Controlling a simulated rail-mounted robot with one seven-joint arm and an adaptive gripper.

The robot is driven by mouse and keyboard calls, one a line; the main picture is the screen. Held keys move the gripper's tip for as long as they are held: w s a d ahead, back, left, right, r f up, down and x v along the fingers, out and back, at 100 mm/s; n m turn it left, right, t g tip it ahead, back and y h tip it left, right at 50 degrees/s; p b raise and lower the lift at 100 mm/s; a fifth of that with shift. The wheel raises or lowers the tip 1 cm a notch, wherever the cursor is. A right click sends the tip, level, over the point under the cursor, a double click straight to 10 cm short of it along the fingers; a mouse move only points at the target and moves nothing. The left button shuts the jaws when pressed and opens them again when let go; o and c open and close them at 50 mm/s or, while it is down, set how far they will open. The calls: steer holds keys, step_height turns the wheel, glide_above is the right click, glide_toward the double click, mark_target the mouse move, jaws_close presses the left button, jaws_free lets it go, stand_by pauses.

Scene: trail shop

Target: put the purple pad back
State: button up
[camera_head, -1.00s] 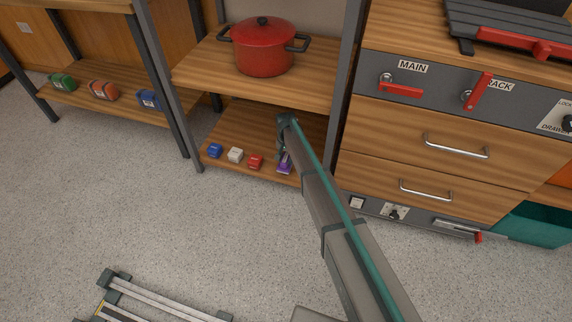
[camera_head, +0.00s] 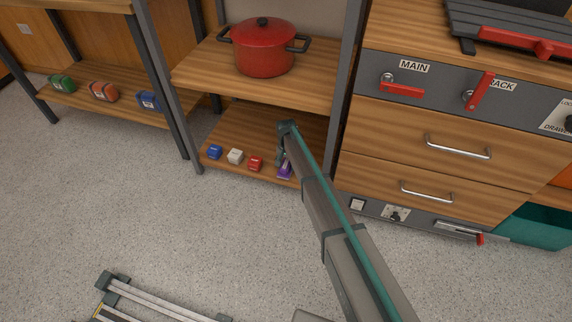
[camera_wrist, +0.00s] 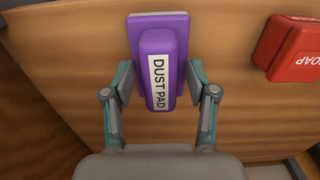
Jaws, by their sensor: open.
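The purple pad (camera_wrist: 157,65) is labelled DUST PAD and rests on the wooden lower shelf in the wrist view. It also shows in the head view (camera_head: 285,172), partly hidden by my arm, at the right end of a row of small items. My gripper (camera_wrist: 160,90) is open, with one finger on each side of the pad's near part. The fingers look close to the pad's sides, but I cannot tell whether they touch it.
A red soap box (camera_wrist: 296,48) lies to the right of the pad in the wrist view. A white block (camera_head: 235,156) and a blue block (camera_head: 214,152) share the lower shelf (camera_head: 262,125). A red pot (camera_head: 264,50) stands on the shelf above. Drawers (camera_head: 430,150) stand to the right.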

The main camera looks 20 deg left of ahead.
mark_target(286, 163)
step_height(286, 163, up, 8)
steer(key=p, duration=0.2)
steer(key=shift+f+p, duration=0.1)
steer(key=shift+p, duration=0.25)
stand_by(0.3)
